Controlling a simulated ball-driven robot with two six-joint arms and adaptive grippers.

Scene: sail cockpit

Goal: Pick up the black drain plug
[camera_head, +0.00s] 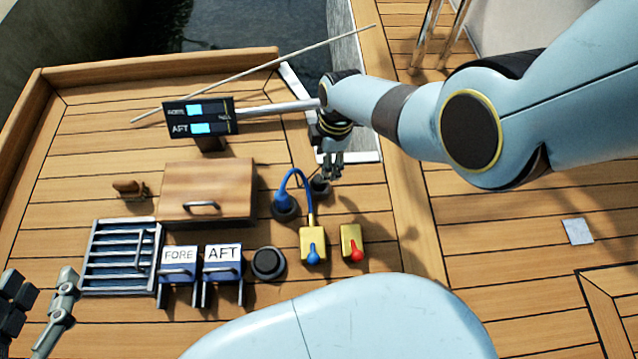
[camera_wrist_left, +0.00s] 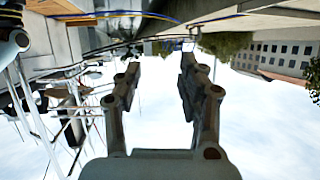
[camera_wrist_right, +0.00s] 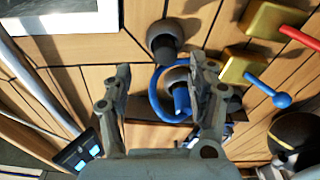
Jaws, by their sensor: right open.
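A dark plug-like piece (camera_head: 320,187) stands in a round fitting on the deck, just below my right gripper (camera_head: 333,168). The right wrist view shows this black plug (camera_wrist_right: 163,45) tilted in view, beyond the open, empty fingers (camera_wrist_right: 160,78). The fingers appear apart from it. A second round black piece (camera_head: 268,264) sits on the deck near the labelled blocks, and which of the two is the drain plug is not certain. My left gripper (camera_head: 38,300) is at the lower left edge, open and empty in the left wrist view (camera_wrist_left: 157,75).
A blue hose (camera_head: 299,174) runs from a blue fitting beside the plug to a gold valve (camera_head: 312,243). Another gold valve with red lever (camera_head: 352,243) stands right. A wooden hatch (camera_head: 210,180), FORE and AFT blocks (camera_head: 222,262) and a grate (camera_head: 110,278) lie left. The right deck is mostly clear.

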